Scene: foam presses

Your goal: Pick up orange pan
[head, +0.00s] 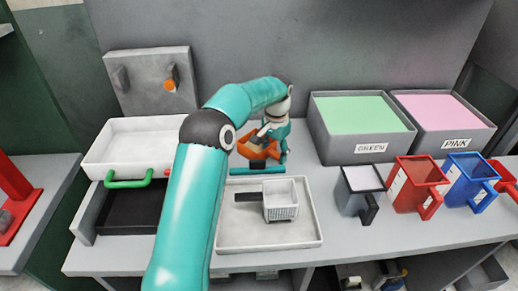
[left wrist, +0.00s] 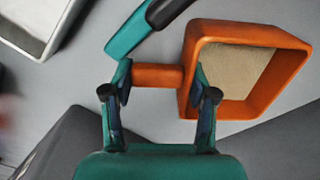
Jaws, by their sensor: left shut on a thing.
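The orange pan (head: 257,150) is in the middle of the head view, behind the white tray and partly covered by my left gripper (head: 268,137). In the left wrist view the pan (left wrist: 190,80) is a square orange box with a short round handle (left wrist: 157,76) on its left. Its inside shows a beige, grainy surface. My left gripper (left wrist: 160,85) is shut on the pan, with one finger by the handle's outer end and the other by the pan's wall. I cannot tell whether the pan touches the table. My right gripper is not in view.
Green (head: 362,147) and pink (head: 445,145) labelled bins stand at the right, behind grey, red and blue jugs. A white box with a green handle (head: 127,182) is left. A teal-and-black bar (left wrist: 145,30) lies near the pan.

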